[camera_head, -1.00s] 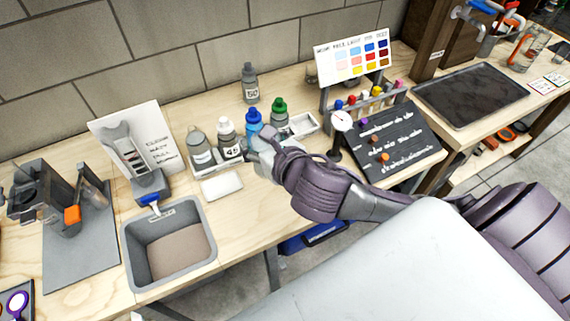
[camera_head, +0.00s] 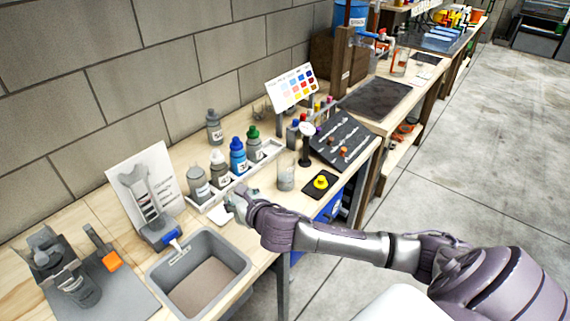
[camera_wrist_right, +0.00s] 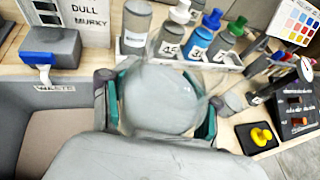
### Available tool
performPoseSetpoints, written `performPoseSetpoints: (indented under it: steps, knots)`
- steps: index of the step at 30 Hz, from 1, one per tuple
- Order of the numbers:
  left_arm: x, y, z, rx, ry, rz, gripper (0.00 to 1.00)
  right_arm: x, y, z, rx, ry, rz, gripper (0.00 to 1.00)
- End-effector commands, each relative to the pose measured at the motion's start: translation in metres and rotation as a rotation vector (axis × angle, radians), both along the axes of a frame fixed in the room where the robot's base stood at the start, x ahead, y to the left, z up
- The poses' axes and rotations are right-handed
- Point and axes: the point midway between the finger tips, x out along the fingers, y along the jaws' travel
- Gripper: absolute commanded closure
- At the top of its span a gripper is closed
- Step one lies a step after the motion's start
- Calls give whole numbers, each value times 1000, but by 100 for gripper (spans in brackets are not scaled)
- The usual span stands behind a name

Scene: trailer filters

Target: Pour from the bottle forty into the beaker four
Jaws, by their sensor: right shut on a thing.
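My right gripper (camera_head: 238,204) is just in front of the bottle tray (camera_head: 213,201). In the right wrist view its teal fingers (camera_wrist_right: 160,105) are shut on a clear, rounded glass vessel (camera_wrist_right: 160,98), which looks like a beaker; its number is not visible. Several bottles stand upright in the tray: one at the left end (camera_head: 198,184), a white-capped one (camera_head: 220,169), a blue-capped one (camera_head: 238,156) and a green-capped one (camera_head: 254,144). Their labels are too small to read surely, so I cannot tell which is forty. Another clear beaker (camera_head: 286,178) stands to the right. My left gripper is not in view.
A grey waste bin (camera_head: 240,262) is at the front edge, left of the gripper. A grey bottle (camera_head: 214,127) stands behind the tray. A colour chart (camera_head: 292,88) stands behind.

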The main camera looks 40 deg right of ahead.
Motion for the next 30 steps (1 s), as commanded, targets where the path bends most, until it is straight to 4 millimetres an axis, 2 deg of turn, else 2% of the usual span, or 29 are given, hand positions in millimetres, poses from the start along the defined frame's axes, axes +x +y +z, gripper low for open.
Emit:
performPoseSetpoints:
  steps: [1, 6, 12, 18, 25, 30]
  knots:
    - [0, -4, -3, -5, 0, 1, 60, 15, -16, -12, -7, -1, -13, 97]
    - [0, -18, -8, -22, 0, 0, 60, 51, -61, -45, 2, 4, -38, 97]
    - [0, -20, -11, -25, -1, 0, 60, 71, -98, -64, 15, 7, -58, 97]
    - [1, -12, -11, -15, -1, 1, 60, 75, -109, -70, 20, 9, -63, 97]
    - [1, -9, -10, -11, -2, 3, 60, 75, -108, -69, 21, 10, -64, 97]
    - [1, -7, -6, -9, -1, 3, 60, 74, -100, -67, 50, 20, -64, 97]
